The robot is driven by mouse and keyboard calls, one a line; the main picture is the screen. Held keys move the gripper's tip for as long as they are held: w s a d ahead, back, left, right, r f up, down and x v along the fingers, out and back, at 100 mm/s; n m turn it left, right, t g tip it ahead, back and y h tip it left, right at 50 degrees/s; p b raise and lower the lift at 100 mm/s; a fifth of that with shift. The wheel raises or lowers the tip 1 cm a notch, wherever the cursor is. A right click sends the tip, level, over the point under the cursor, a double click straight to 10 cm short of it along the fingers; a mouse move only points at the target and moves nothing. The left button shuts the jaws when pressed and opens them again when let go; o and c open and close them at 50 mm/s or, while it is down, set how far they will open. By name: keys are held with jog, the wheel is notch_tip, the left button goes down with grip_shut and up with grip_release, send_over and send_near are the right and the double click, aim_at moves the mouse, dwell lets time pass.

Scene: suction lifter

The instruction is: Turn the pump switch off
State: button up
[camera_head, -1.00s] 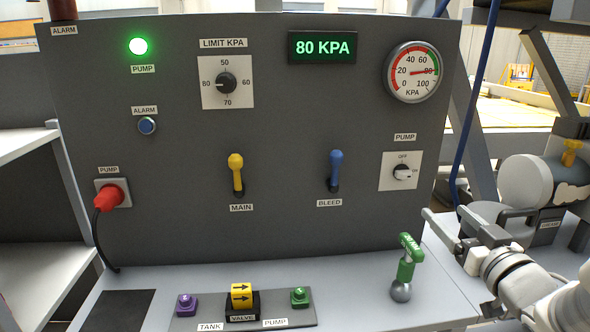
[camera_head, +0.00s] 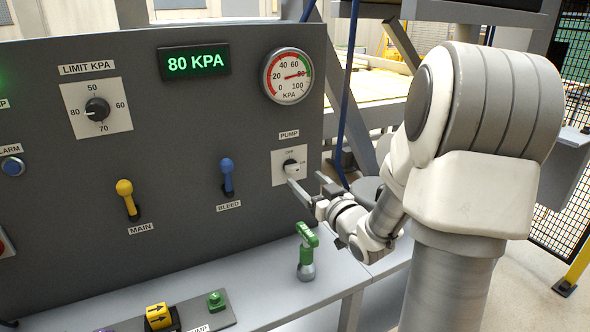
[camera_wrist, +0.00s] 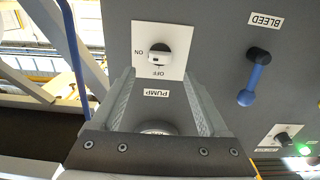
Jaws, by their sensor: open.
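I see no contact.
The blue bleed lever (camera_head: 227,176) is left of the switch, and the yellow main lever (camera_head: 127,199) farther left. A green-topped handle (camera_head: 306,250) stands on the bench below my gripper. The display (camera_head: 195,61) reads 80 KPA beside the gauge (camera_head: 288,76).

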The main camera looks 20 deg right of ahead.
aim_at(295, 169)
jog(key=w, duration=0.6)
jog(key=shift+a, duration=0.1)
grip_shut()
